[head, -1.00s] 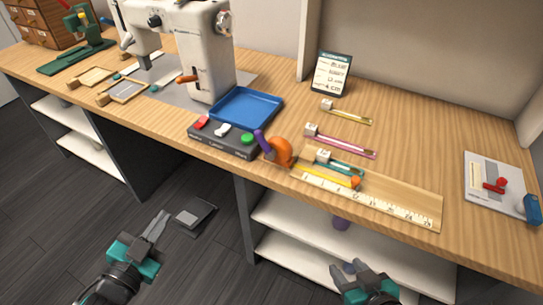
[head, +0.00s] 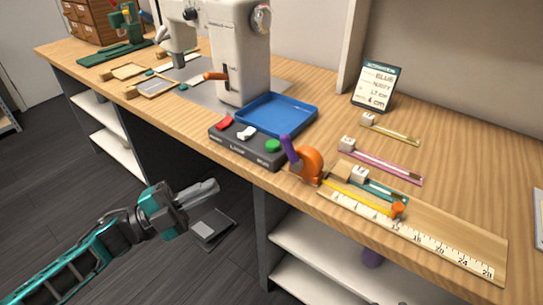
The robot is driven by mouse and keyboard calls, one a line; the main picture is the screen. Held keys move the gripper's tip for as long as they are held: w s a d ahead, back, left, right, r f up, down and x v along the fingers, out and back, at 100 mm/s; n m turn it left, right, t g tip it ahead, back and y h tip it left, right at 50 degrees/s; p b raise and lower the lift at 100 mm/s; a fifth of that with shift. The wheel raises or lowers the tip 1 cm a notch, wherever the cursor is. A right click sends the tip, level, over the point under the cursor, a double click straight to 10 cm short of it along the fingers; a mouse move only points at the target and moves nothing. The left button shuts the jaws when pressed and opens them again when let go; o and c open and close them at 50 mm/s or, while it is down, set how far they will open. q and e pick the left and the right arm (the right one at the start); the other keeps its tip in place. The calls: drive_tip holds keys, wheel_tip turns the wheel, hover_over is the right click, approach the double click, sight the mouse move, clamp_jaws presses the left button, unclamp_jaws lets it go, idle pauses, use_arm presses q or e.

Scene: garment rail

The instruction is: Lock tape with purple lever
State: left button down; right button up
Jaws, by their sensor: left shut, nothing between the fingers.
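The orange tape measure (head: 309,165) stands near the table's front edge, right of the dark button box. Its purple lever (head: 288,148) sticks up on its left side, tilted up and to the left. The yellow tape (head: 357,199) runs out to the right along the white ruler (head: 415,236), with an orange end piece (head: 397,210) at its far end. My left gripper (head: 214,186) is shut and empty, in front of the table and below its top, left of and apart from the lever. My right gripper is out of view.
The button box (head: 240,153) with red, white and green buttons and the blue tray (head: 278,114) stand left of the tape. Hangers or strips with tags lie behind it. A sign (head: 375,84) stands at the back. A foot pedal (head: 213,230) lies on the floor.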

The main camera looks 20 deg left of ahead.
sight(291, 152)
use_arm(q)
drive_tip(key=x, duration=1.4)
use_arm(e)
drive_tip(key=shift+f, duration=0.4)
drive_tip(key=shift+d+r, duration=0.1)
use_arm(q)
drive_tip(key=shift+r+m+g+p, duration=0.2)
drive_tip(key=shift+m+g+p, duration=0.15)
drive_tip(key=shift+m, duration=0.15)
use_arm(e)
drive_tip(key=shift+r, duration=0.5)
